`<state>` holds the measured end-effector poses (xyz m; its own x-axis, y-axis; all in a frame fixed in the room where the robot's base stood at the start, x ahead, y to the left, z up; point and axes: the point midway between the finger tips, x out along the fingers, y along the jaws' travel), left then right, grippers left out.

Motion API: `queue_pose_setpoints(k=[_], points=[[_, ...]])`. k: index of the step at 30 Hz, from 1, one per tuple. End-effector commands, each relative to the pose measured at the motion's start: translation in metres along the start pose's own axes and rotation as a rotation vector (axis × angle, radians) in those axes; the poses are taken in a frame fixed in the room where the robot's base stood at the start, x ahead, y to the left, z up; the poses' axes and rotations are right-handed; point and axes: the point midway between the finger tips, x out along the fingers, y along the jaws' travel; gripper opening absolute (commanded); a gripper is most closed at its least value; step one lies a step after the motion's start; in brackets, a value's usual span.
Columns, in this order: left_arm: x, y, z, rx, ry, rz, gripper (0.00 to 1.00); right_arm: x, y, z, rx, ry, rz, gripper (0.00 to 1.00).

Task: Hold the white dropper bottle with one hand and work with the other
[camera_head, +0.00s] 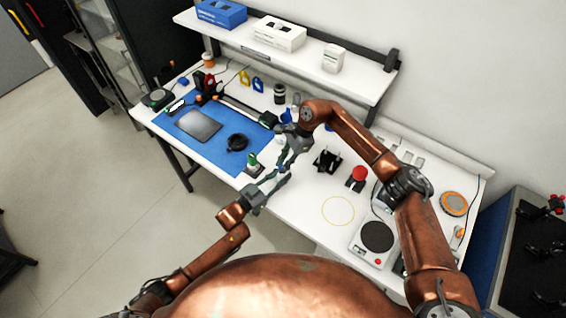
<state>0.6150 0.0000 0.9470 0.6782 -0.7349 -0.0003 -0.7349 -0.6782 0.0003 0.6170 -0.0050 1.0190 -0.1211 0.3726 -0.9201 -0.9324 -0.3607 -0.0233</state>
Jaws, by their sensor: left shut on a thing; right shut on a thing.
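My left gripper (272,179) and my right gripper (284,164) meet at the front edge of the bench, just right of the blue mat. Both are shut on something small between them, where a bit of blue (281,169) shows. I take it to be the white dropper bottle with its cap, but the fingers hide most of it, and I cannot tell which part each gripper grips. A small white bottle with a green part (253,163) stands upright at the mat's front right edge, close to the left gripper.
The blue mat (173,128) carries a grey tablet (198,125) and a black round item (237,142). Right of the grippers are a black stand (327,160), a red button (358,174) and a scale (376,237). The bench around the yellow ring (338,197) is clear.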

Motion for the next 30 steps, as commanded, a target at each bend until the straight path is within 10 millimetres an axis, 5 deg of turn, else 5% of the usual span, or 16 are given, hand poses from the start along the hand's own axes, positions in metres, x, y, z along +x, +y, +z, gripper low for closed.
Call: queue_pose_setpoints(k=[30], points=[[0.0001,0.0001,-0.0002,0.0,0.0,0.0,0.0,0.0094,0.0004,-0.0038,0.001,0.0,0.0,0.1]])
